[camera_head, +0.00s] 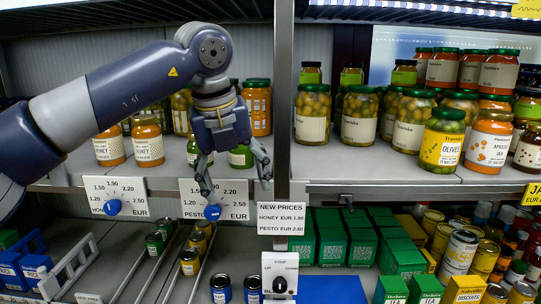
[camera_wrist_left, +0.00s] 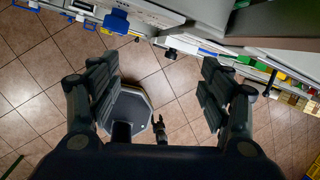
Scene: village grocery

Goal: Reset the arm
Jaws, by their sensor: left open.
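My left gripper (camera_head: 236,178) hangs down in front of the shelf edge in the head view, its arm coming in from the left. Its two fingers are spread and nothing is between them. The left wrist view shows the same open fingers (camera_wrist_left: 158,95) with only tiled floor and part of my base between them. In the head view the fingers are in front of the right price dial card (camera_head: 240,197); I cannot tell whether they touch it. A small dark claw-like shape (camera_wrist_left: 160,128) near my base in the wrist view may be my right gripper, too small to read.
A honey price card with a blue knob (camera_head: 112,207) is to the left. A "New prices" sign (camera_head: 285,218) hangs on the upright. Jars (camera_head: 442,138) crowd the upper shelf. Green boxes (camera_head: 333,243) and cans (camera_head: 220,289) stand below. The wrist view shows open floor (camera_wrist_left: 40,85).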

